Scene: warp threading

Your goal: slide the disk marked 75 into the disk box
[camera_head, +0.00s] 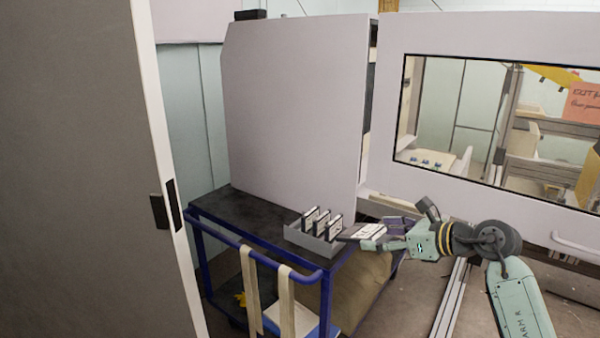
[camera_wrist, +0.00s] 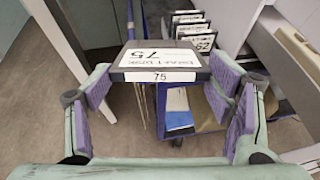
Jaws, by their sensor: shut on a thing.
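The disk marked 75 (camera_wrist: 160,64) is a dark square disk with a white label, its edge label "75" facing the wrist camera. My gripper (camera_head: 374,243) is shut on this disk, which also shows in the head view (camera_head: 358,232). The disk is held roughly flat, just right of the disk box. The disk box (camera_head: 322,248) is a grey tray on the trolley with several disks standing upright in slots. In the wrist view the box's disks (camera_wrist: 190,24) show beyond the held disk, one labelled 62. The held disk hides part of the view between it and the box.
The box stands at the right end of a blue-framed trolley (camera_head: 255,218) with a dark top, which is bare to its left. A large grey panel (camera_head: 290,110) rises behind the trolley. A windowed machine door (camera_head: 470,205) stands behind my arm. A dark door (camera_head: 75,170) fills the left.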

